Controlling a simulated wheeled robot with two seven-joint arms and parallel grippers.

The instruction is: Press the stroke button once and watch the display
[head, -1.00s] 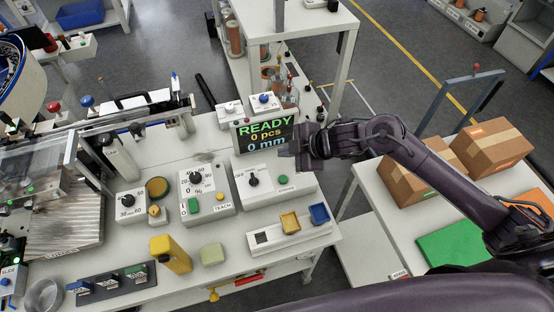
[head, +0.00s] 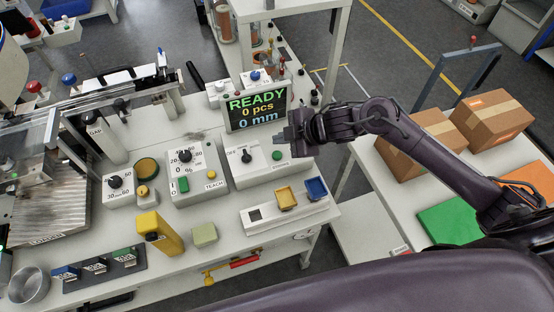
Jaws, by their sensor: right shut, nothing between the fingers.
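The display (head: 257,109) stands at the back of the bench and reads READY, 0 pcs, 0 mm. In front of it is a white control box (head: 262,176) with a black knob (head: 246,156) and a green button (head: 277,155). A box to its left has a dial, a green switch (head: 183,185) and a yellow TEACH button (head: 212,175). A yellow button (head: 143,191) sits by a mm dial further left. I cannot read which button is marked stroke. My right gripper (head: 287,134) is shut and empty, just above and behind the green button, apart from it. My left gripper is out of view.
A yellow block (head: 160,233) and a pale green block (head: 204,235) stand nearby. Cardboard boxes (head: 497,118) sit on the side table at right. My dark arm fills the bottom right.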

